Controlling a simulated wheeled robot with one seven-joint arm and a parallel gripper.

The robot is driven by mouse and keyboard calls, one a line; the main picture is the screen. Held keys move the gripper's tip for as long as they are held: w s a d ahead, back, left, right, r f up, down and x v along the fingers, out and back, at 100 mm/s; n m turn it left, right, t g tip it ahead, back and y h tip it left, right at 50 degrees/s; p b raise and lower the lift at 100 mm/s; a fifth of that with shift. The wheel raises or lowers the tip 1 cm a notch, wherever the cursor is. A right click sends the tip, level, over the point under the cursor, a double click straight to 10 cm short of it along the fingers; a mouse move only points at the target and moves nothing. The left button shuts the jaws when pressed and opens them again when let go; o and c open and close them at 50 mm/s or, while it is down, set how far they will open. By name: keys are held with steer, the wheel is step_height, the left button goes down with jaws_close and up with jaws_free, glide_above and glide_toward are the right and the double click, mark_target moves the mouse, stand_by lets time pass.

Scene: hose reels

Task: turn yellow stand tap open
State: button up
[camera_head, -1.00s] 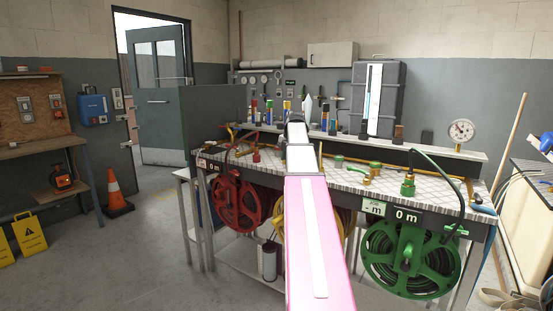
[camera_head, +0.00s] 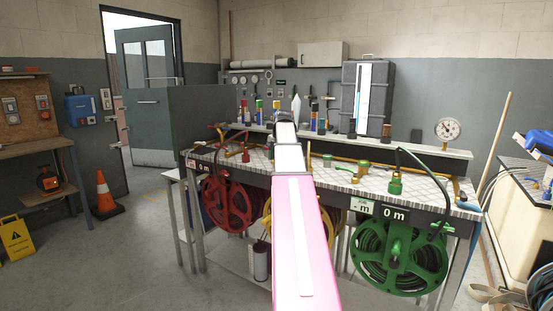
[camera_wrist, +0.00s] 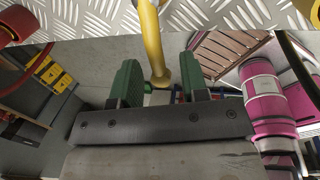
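In the wrist view, my gripper (camera_wrist: 156,88) has two green fingers spread apart, with a gap between them. The yellow stand tap cannot be made out clearly there.
The bench (camera_head: 268,161) has a patterned metal top carrying several fittings. A red reel (camera_head: 228,203) hangs left and a green reel (camera_head: 376,250) right. A green tap (camera_head: 395,185) stands above the green reel. The floor at left is open, with a cone (camera_head: 104,190) and yellow sign (camera_head: 17,237).

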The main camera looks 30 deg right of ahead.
step_height(320, 180, up, 11)
steer(key=s+d, duration=0.1)
steer(key=shift+s+f, duration=0.2)
steer(key=shift+s, duration=0.2)
steer(key=shift+s, duration=0.1)
stand_by(0.4)
